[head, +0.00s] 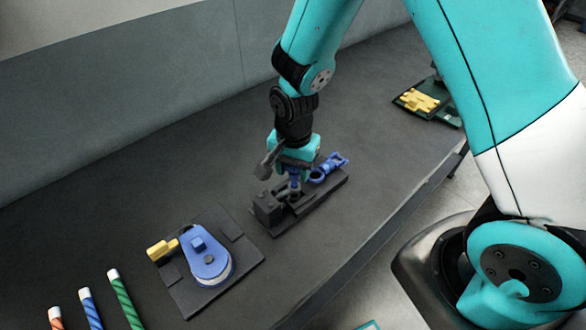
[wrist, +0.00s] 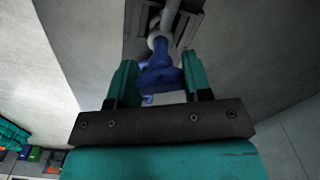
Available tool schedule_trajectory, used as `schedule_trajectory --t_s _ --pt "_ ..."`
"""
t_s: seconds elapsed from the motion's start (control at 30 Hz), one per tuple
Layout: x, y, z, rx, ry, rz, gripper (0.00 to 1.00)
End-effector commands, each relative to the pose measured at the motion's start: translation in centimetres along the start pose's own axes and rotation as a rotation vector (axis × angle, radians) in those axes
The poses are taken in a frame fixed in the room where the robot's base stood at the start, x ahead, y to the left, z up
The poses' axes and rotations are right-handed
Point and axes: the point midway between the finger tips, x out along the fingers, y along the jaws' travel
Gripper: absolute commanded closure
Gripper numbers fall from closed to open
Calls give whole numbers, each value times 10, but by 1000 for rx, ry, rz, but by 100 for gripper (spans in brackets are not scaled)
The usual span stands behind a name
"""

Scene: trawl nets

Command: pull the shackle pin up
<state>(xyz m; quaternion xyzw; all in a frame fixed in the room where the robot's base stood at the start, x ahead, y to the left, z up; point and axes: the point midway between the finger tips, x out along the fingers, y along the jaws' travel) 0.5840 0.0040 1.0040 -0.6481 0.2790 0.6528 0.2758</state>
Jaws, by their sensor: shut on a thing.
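My gripper (head: 293,168) is over the dark shackle base (head: 268,207) on the bench. Its teal fingers (wrist: 155,82) are shut on a blue shackle pin (wrist: 158,72), which shows between them in the wrist view. In the head view a bit of the blue pin (head: 294,175) shows under the gripper, above a grey fitting on the base. I cannot tell how far the pin stands in its hole. A blue shackle (head: 327,168) lies at the right end of the base.
Red, blue and green striped rods (head: 122,300) are at lower left. A green tray with a yellow part (head: 420,102) is at upper right.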

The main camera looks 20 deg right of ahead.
Motion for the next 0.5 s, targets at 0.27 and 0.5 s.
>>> schedule_trajectory --t_s 0.27,0.5 --pt "-5 -3 -2 1 5 -9 48" --pt "-4 -2 -1 1 4 -7 48"
